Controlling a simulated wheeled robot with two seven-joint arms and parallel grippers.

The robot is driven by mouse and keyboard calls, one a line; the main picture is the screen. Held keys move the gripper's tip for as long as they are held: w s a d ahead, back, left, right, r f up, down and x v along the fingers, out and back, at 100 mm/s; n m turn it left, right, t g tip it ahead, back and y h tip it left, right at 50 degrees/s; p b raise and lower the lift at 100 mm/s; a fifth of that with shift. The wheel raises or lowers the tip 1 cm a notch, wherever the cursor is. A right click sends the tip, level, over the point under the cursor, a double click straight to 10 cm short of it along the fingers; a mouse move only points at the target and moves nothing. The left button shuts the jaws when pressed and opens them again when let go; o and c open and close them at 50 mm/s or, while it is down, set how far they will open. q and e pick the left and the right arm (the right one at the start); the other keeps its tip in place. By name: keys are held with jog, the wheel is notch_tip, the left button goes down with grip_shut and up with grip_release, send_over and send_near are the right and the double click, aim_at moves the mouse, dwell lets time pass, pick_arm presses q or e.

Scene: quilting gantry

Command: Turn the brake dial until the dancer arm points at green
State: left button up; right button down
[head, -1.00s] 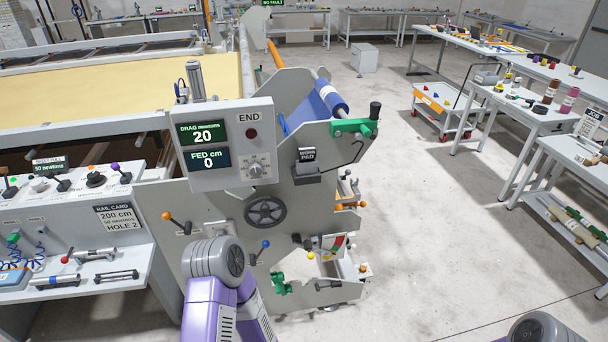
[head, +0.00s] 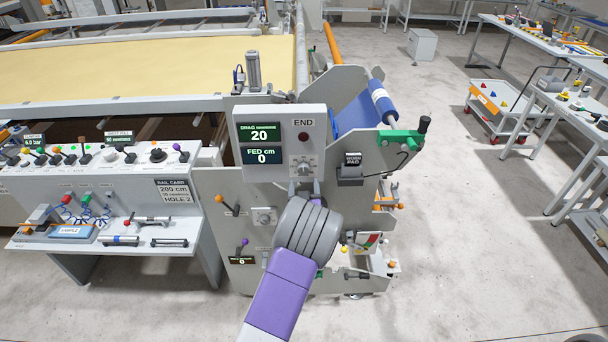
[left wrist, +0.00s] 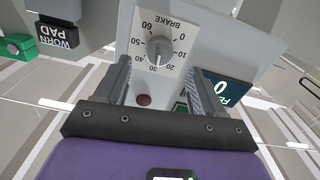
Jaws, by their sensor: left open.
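The brake dial (head: 304,168) is a light knob low on the grey END box; it shows upside down in the left wrist view (left wrist: 158,49). Its white mark sits about between 20 and 30. My left gripper (head: 305,187) is open and empty just below the dial. In the wrist view its two fingers (left wrist: 158,68) stand to either side of the dial, apart from it. A small coloured gauge plate (head: 369,239) with red and green shows low on the end frame. I cannot make out the dancer arm or where it points.
The drag display (head: 260,134) reads 20 and the fed display (head: 262,155) reads 0. A green clamp (head: 400,137) and a worn pad holder (head: 351,168) are to the right. A control bench (head: 110,180) is at left.

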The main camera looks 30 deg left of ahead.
aim_at(303, 172)
pick_arm(q)
jog(key=shift+x, duration=2.6)
jog(key=shift+f, duration=0.1)
jog(key=c, duration=1.1)
jog(key=shift+o, duration=0.2)
jog(key=shift+f+m+b, duration=0.1)
jog(key=shift+m+b, duration=0.85)
jog(key=shift+m, duration=0.55)
jog(key=shift+m+b, duration=0.9)
jog(key=shift+m, duration=1.1)
jog(key=o, duration=1.1)
jog(key=shift+c, duration=0.2)
